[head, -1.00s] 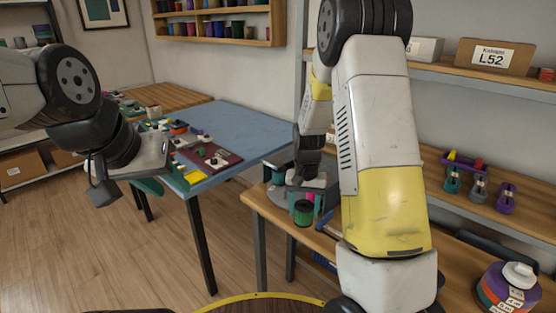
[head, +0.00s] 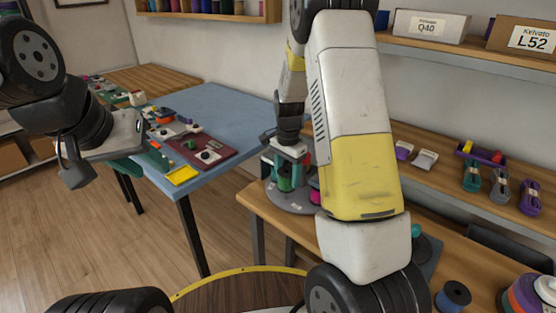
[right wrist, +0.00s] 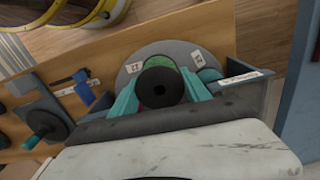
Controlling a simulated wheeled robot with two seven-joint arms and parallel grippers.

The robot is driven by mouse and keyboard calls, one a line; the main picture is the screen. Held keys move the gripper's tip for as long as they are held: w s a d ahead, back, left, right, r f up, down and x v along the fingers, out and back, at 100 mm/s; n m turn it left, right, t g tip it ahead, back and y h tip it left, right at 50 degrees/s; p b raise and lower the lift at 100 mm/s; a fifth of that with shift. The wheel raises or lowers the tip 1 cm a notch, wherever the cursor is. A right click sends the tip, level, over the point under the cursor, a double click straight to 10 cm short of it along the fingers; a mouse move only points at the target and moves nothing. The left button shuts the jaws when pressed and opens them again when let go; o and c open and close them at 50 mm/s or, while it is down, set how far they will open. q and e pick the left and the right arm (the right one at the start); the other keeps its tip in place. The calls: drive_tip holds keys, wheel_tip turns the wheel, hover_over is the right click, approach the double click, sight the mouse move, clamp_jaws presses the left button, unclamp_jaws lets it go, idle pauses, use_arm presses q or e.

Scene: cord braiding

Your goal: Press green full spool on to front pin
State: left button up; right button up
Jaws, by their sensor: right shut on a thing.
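The green spool (head: 285,183) is upright between the teal fingers of my right gripper (head: 289,170), over the round grey base (head: 296,208) on the wooden bench. In the right wrist view, the spool's black end (right wrist: 160,86) with its dark hole faces me, green showing behind it. The fingers of my right gripper (right wrist: 160,96) are shut on both its sides, above the grey base (right wrist: 133,69). The front pin is hidden, so I cannot tell if the spool is on it. My left gripper (head: 122,165) is away at the left, its opening unclear.
A blue table (head: 225,118) with trays and small parts stands left of the bench. A pink spool (head: 315,197) is by the base. A dark spool (head: 453,296) lies at lower right. Cord bundles (head: 500,188) and boxes (head: 430,25) sit along the right wall.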

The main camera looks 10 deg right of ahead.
drive_tip(key=shift+f, duration=1.75)
drive_tip(key=shift+f, duration=0.2)
drive_tip(key=o, duration=1.8)
drive_tip(key=shift+r, duration=0.15)
drive_tip(key=shift+r, duration=2.9)
